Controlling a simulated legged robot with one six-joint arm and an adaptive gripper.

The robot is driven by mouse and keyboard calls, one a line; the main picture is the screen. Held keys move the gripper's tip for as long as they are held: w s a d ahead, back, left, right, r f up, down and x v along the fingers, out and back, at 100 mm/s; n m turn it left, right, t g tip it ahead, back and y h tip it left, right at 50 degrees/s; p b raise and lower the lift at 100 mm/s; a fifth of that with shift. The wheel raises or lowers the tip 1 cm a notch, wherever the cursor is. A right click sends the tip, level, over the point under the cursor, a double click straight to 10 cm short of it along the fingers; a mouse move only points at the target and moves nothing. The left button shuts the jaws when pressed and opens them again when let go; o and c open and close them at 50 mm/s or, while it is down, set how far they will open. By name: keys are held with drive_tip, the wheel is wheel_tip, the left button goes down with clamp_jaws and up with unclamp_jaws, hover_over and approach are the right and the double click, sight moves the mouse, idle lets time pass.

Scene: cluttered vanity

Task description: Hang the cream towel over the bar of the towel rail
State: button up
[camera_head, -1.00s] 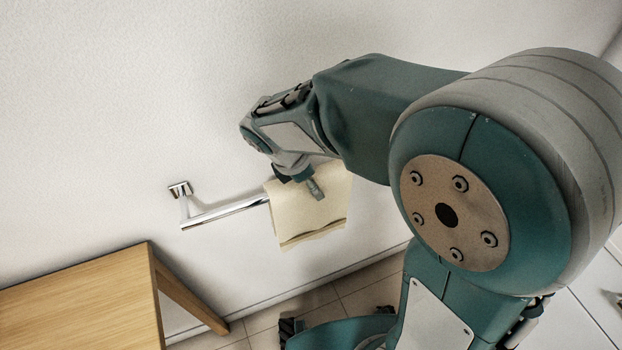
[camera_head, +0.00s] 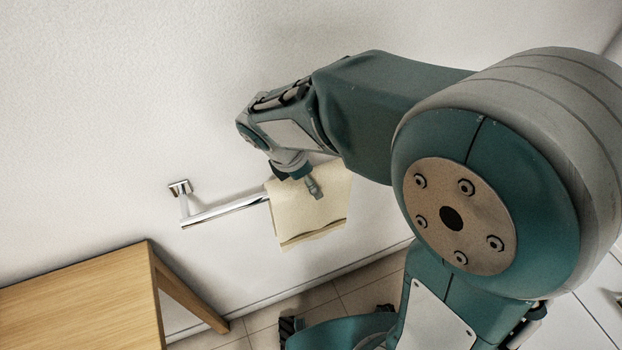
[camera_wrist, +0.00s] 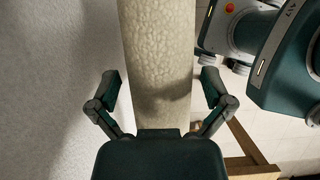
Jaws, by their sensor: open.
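The cream towel (camera_head: 308,215) hangs over the bar of the chrome towel rail (camera_head: 225,212) on the wall, draped at the bar's right part in the head view. Its lower edge hangs free, with a dark stripe near the hem. In the wrist view the towel (camera_wrist: 158,65) runs up the middle of the picture. My gripper (camera_wrist: 165,88) is open, with one finger on each side of the towel and a gap to it. In the head view my wrist covers the towel's upper part, and the bar's right end is hidden.
A wooden table (camera_head: 80,300) stands at the lower left, below the rail. The wall (camera_head: 120,100) behind the rail is bare. The tiled floor (camera_head: 370,290) lies below the towel.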

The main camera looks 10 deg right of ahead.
drive_tip(key=v, duration=1.1)
drive_tip(key=s+d+m+t+y, duration=0.2)
drive_tip(key=s+d+m, duration=0.3)
drive_tip(key=m, duration=0.5)
drive_tip(key=s+d+r+m+t+y, duration=0.1)
drive_tip(key=s+d+m+t+y, duration=0.1)
drive_tip(key=s+d+m, duration=0.4)
drive_tip(key=shift+s+d+r+m, duration=0.35)
drive_tip(key=shift+d+m, duration=1.3)
drive_tip(key=shift+m, duration=0.95)
